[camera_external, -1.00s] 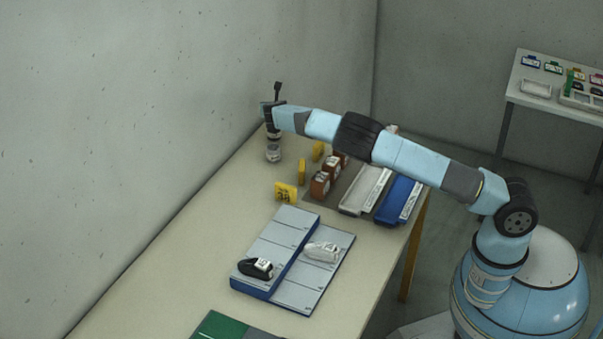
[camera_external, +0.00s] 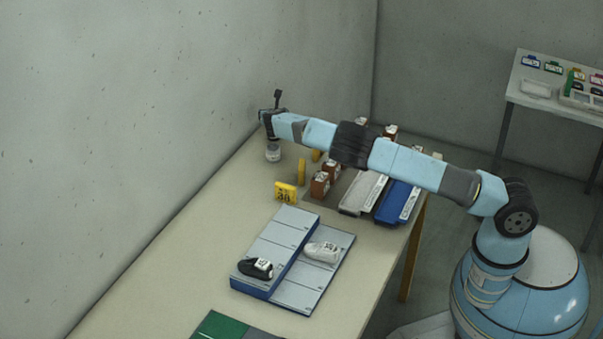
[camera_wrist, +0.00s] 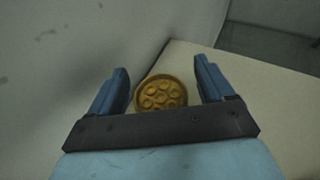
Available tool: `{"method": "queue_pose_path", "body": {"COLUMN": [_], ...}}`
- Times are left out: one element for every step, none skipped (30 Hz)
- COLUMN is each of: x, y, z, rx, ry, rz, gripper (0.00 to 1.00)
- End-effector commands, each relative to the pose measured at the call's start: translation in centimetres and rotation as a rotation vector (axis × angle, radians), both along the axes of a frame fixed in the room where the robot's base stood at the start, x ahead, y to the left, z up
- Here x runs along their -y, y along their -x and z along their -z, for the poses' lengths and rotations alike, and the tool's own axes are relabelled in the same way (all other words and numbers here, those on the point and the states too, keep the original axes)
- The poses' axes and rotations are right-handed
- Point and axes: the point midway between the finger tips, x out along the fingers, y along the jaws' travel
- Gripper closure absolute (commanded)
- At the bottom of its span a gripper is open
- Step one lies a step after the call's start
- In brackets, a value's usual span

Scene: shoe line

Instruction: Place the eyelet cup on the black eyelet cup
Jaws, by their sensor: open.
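A round cup of gold eyelets (camera_wrist: 161,93) shows in the wrist view, seen from above between the two blue fingers. My gripper (camera_wrist: 161,70) is open, with one finger on each side of the cup and visible gaps between them. In the external view, my gripper (camera_external: 270,138) points down at the far end of the table, right above a small pale cup with a label (camera_external: 273,155). The arm hides the upper part there. I cannot make out a separate black eyelet cup in either view.
Yellow number signs (camera_external: 286,192), brown boxes (camera_external: 320,184), a white tray (camera_external: 361,196) and a blue tray (camera_external: 397,203) stand nearby. The wall is close on the left.

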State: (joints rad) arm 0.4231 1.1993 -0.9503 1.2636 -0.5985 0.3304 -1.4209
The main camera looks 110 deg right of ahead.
Motion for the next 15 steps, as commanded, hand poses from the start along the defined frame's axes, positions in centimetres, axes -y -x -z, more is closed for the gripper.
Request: {"method": "queue_pose_path", "body": {"x": [0.0,-0.1,-0.2,-0.4,-0.6,-1.0,-1.4,-1.8,-2.4,-2.9,-3.5,-4.2,-4.7,-5.3,-6.0], "y": [0.0,0.0,-0.1,-0.1,-0.2,-0.3,-0.5,-0.5,-0.6,-0.8,-0.9,-1.1,-1.2,-1.3,-1.5], "z": [-0.1,-0.1,-0.2,-0.2,-0.3,-0.5,-0.7,-0.9,-1.2,-1.4,-1.5,-1.9,-2.1,-2.3,-2.6], "rx": [0.000,0.000,0.000,0.000,0.000,0.001,0.002,0.002,0.001,0.001,0.000,0.001,0.002,0.002,0.001], "ry": [0.000,0.000,0.000,0.000,0.000,0.000,0.000,0.000,0.000,0.000,0.000,0.000,0.000,-0.001,-0.001], "rz": [0.000,0.000,0.000,0.000,0.000,-0.001,-0.001,-0.001,-0.001,-0.002,-0.002,-0.002,-0.001,-0.001,-0.002], "gripper": [0.19,0.19,0.19,0.19,0.19,0.19,0.19,0.19,0.19,0.19,0.19,0.19,0.19,0.19,0.19]}}
